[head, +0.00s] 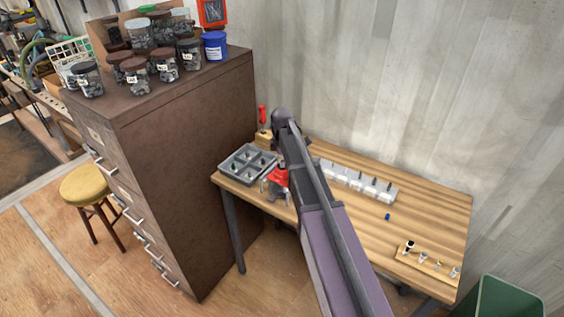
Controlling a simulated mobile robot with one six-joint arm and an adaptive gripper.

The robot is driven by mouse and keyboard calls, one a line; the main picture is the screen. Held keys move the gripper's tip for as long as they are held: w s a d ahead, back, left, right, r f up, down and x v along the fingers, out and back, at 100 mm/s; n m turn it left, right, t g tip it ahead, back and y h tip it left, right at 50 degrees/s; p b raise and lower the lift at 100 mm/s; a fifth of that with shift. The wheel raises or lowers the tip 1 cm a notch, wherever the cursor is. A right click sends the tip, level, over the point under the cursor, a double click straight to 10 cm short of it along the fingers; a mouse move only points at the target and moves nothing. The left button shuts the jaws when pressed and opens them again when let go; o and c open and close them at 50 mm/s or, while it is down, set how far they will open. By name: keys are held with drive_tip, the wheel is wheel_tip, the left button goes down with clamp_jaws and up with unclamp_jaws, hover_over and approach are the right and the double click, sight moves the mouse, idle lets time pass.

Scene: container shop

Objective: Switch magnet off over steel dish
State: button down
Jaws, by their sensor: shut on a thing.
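My gripper (276,189) is red with grey fingers and points down over the front edge of the wooden table, just right of the grey tray. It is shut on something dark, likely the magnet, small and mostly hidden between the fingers. The grey tray (227,166) has several compartments with small dark pieces in them and lies at the table's left end. I cannot make out a steel dish for certain; my gripper and arm hide part of the tabletop.
A red-handled tool (262,116) stands in a wooden block behind the tray. A white rack (359,182), a small blue piece (388,217) and a wooden holder (428,264) lie to the right. A tall brown cabinet (190,130) with jars stands left.

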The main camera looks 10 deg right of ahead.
drive_tip(key=m, duration=0.3)
drive_tip(key=shift+m, duration=2.5)
drive_tip(key=c, duration=0.7)
unclamp_jaws()
drive_tip(key=shift+n, duration=0.4)
